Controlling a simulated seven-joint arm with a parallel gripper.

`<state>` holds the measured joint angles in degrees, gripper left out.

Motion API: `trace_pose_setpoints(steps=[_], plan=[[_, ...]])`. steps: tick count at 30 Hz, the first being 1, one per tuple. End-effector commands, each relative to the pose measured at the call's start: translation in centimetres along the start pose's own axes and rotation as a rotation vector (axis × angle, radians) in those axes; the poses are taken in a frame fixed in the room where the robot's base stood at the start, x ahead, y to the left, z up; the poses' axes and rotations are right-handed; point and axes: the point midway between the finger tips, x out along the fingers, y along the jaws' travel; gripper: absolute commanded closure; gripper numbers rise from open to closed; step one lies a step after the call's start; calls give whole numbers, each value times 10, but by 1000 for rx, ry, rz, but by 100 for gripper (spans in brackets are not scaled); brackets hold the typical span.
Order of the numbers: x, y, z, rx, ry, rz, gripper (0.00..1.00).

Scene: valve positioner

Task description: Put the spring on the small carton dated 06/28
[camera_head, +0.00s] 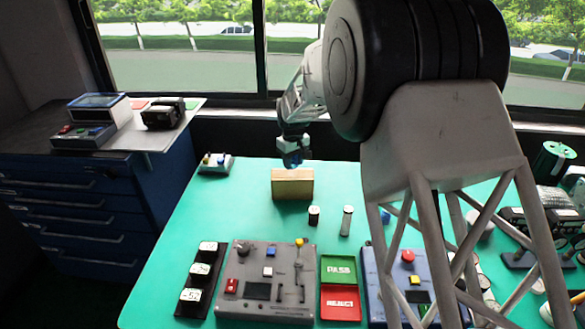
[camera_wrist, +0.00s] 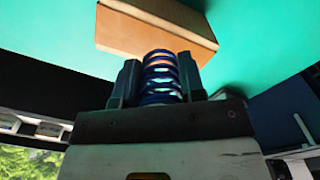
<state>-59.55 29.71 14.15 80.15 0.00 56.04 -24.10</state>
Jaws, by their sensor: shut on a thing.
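A blue coil spring (camera_wrist: 160,78) stands between the two fingers of my gripper (camera_wrist: 158,82) in the wrist view. The gripper is shut on it. In the head view my gripper (camera_head: 292,158) is near the back edge of the table, with the blue spring low between its fingers. A small brown carton (camera_head: 292,188) sits on the table just in front of and below the gripper. The carton also shows beyond the spring in the wrist view (camera_wrist: 150,35). The spring appears apart from the carton. No date is readable on it.
A grey control box (camera_head: 265,275), a black strip (camera_head: 198,280) and PASS/REJECT trays (camera_head: 339,270) fill the front. A small device (camera_head: 215,163) sits back left.

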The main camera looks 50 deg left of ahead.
Motion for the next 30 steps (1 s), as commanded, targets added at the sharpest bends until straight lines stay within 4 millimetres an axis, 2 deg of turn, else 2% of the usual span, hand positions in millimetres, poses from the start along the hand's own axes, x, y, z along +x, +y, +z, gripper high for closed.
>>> trace_pose_setpoints(steps=[6, 17, 30], plan=[[0, 5, -10, 0, 1, 0, 88], [2, 5, -10, 0, 1, 0, 88], [35, 4, -10, 0, 1, 0, 88]])
